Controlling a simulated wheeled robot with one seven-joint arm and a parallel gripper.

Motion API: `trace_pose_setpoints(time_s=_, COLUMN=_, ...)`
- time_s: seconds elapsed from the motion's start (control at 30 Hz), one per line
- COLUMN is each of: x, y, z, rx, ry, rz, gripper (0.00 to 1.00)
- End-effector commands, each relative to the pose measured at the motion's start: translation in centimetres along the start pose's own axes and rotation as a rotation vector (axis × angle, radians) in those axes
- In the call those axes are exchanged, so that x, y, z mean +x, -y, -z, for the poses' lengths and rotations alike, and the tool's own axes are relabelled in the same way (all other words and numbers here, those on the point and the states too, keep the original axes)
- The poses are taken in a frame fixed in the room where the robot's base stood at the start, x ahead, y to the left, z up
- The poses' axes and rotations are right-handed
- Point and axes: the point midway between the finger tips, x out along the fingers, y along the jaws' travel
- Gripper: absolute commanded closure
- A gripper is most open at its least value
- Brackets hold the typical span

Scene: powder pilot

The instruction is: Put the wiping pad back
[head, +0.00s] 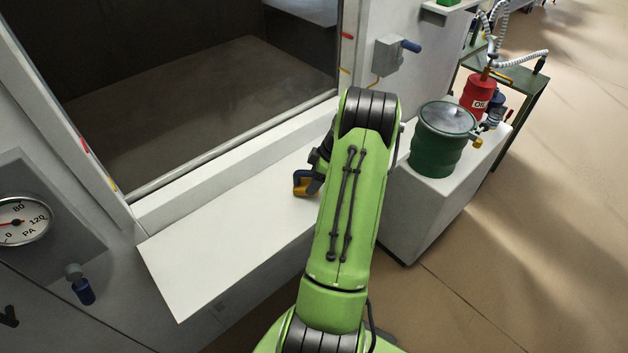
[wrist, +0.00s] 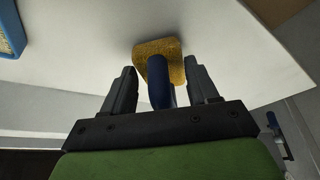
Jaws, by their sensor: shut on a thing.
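The wiping pad (wrist: 160,58) has a yellow, rough-textured block and a dark blue handle. In the wrist view its handle lies between the two dark fingers of my gripper (wrist: 161,82), which is shut on it. The yellow block sticks out past the fingertips, over a white surface. In the head view the pad (head: 303,190) shows as a small yellow and blue piece left of my green arm, over the white ledge (head: 215,235). My arm hides most of my gripper there. I cannot tell whether the pad touches the ledge.
A blue-rimmed item with a yellow face (wrist: 10,28) is cut off at the wrist view's top left. A dark window (head: 200,80) stands behind the ledge. A green drum (head: 436,150) stands on a white block to the right. The ledge's left part is clear.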

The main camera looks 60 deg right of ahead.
Motion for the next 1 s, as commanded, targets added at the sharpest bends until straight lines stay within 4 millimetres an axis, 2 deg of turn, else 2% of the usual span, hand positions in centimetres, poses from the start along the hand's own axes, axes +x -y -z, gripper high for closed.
trace_pose_setpoints(time_s=0.37, x=0.9, y=0.0, z=-0.3, rx=-0.002, ry=0.000, rz=-0.001, gripper=0.88)
trace_pose_setpoints(time_s=0.4, x=0.8, y=0.0, z=-0.3, rx=-0.002, ry=0.000, rz=-0.001, gripper=0.37)
trace_pose_setpoints(time_s=0.53, x=0.8, y=0.0, z=-0.2, rx=-0.002, ry=0.000, rz=-0.001, gripper=0.17)
trace_pose_setpoints(time_s=0.87, x=0.4, y=0.0, z=-0.1, rx=-0.002, ry=0.000, rz=-0.001, gripper=0.15)
trace_pose_setpoints(time_s=1.0, x=-1.9, y=-0.1, z=-0.1, rx=-0.003, ry=0.000, rz=-0.006, gripper=0.15)
